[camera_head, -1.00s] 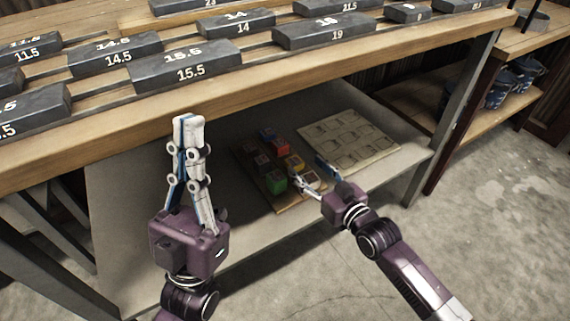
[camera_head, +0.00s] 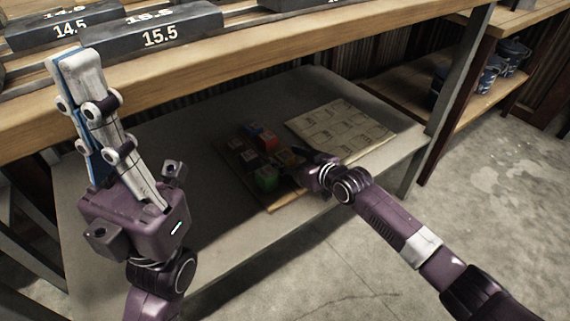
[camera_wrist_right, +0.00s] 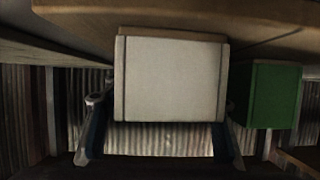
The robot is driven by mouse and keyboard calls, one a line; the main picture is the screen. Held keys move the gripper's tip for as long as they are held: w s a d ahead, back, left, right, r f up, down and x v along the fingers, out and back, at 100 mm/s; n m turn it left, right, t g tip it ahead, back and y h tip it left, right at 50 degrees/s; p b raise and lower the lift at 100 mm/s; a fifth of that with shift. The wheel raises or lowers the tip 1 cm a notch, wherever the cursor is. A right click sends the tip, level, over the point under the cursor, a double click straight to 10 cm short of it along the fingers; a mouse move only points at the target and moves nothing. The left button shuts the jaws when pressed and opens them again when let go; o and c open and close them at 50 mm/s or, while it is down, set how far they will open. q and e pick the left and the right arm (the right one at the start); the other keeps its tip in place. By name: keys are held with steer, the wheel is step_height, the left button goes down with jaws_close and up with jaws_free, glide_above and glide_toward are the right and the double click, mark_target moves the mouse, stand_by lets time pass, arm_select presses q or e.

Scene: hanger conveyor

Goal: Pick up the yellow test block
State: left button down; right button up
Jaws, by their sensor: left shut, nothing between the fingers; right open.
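The yellow block (camera_head: 284,157) lies among small coloured blocks on a board on the lower shelf in the head view, small and partly hidden near my right gripper (camera_head: 306,166). A green block (camera_head: 265,178) and a red block (camera_head: 267,142) lie beside it. In the right wrist view a pale block (camera_wrist_right: 170,78) fills the middle, and the open fingers of my right gripper (camera_wrist_right: 162,140) reach along either side of it. Contact cannot be told. A green block (camera_wrist_right: 270,95) stands to its right. My left gripper (camera_head: 78,60) is shut, empty and raised at the left.
A pale board with marked squares (camera_head: 340,133) lies behind and right of the blocks. The upper wooden table edge (camera_head: 250,68) overhangs the lower shelf (camera_head: 130,220). A grey table leg (camera_head: 440,110) stands to the right. Dark numbered weights (camera_head: 160,36) lie above.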

steer(key=shift+w+a+f, duration=0.15)
steer(key=shift+w+a, duration=0.15)
steer(key=shift+w, duration=0.05)
steer(key=shift+c, duration=0.7)
steer(key=c, duration=1.2)
